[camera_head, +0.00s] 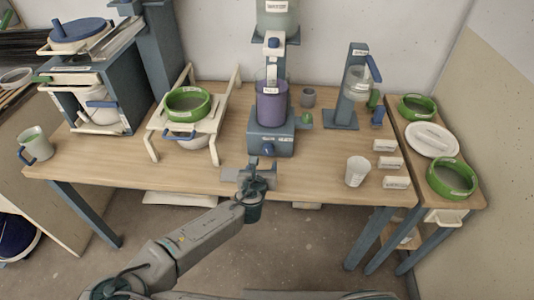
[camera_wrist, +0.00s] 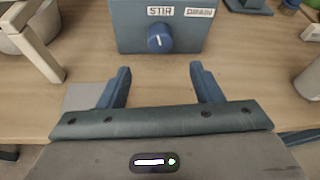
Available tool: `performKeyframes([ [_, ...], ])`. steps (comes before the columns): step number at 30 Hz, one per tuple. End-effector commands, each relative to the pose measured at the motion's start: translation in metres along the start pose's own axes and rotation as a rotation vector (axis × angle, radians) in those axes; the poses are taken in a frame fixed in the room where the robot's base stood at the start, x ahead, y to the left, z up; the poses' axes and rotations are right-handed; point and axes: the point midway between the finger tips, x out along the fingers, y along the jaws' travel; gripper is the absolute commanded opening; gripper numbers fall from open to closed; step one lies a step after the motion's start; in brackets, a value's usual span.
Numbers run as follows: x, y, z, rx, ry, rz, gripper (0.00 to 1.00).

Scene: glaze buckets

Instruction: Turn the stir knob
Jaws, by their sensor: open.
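The stir knob (camera_wrist: 160,40) is a round blue knob with a white pointer line, on the front of a blue-grey machine base (camera_wrist: 190,38). A "STIR" label (camera_wrist: 160,11) is above it and a "DRAIN" label (camera_wrist: 200,12) is to its right. In the head view the knob (camera_head: 269,150) shows low on the machine, under a purple container (camera_head: 271,103). My gripper (camera_wrist: 160,82) is open and empty, its two fingers pointing toward the machine. The knob lies ahead of the fingertips, between them in the wrist view, and apart from them. In the head view my gripper (camera_head: 262,167) is at the table's front edge.
A white frame (camera_head: 152,145) with a green-rimmed sieve (camera_head: 187,103) stands left of the machine. A white cup (camera_head: 357,170) and small labelled blocks (camera_head: 390,162) are to the right. The wooden tabletop (camera_head: 315,155) just right of the machine is clear.

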Motion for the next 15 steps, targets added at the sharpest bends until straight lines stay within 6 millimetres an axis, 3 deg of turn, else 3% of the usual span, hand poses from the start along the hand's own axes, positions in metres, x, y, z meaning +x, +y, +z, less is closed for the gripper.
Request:
performKeyframes([
  [9,0.061,-0.001,0.001,0.002,0.001,-0.002,0.59],
  [15,0.089,-0.001,0.001,0.001,0.002,-0.002,0.59],
])
